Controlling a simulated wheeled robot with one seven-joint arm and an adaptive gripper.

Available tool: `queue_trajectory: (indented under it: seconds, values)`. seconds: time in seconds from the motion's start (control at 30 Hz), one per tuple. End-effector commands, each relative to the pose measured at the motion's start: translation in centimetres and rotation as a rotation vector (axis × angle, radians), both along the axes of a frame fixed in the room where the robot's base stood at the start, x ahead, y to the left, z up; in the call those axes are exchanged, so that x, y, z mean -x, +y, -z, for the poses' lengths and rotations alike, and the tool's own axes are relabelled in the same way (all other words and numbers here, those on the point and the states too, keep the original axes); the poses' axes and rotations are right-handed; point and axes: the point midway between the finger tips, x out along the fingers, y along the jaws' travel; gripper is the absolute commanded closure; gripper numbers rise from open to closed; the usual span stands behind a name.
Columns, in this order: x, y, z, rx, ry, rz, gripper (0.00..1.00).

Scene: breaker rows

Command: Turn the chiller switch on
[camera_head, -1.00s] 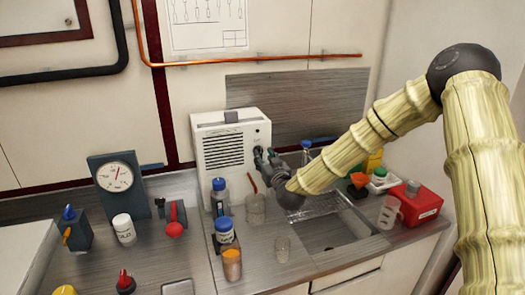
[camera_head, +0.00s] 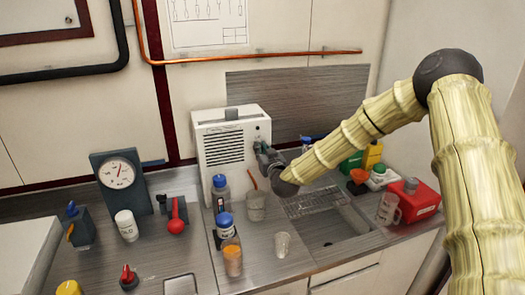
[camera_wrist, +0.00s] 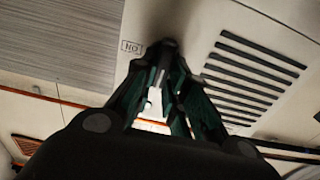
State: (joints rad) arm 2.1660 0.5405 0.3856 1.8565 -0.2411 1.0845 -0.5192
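The chiller appears to be the white box (camera_head: 222,163) with a dark slatted vent, standing at the back of the counter. It also shows close up in the wrist view (camera_wrist: 205,48), with its vent slots to the right and a small printed label beside the fingertips. My gripper (camera_head: 258,147) is at the upper right of the box's front face. In the wrist view, my gripper's green and black fingers (camera_wrist: 163,48) converge and their tips look together against or just before the panel. The switch itself is hidden behind the fingers; I cannot tell its position or whether they touch it.
A blue-capped bottle (camera_head: 220,192), a grey cup (camera_head: 256,207) and a clear glass (camera_head: 282,244) stand in front of the box. A sink (camera_head: 335,232) lies to the right, with a red container (camera_head: 415,203) beyond it. A dial gauge (camera_head: 118,173) stands at left.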

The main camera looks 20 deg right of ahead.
Motion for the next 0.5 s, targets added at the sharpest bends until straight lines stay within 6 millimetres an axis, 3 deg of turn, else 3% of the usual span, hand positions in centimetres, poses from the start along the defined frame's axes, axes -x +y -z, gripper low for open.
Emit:
queue_trajectory:
  seconds: [0.5]
  values:
    - [-0.01,-0.33,0.46,-0.120,0.003,0.003,1.00]
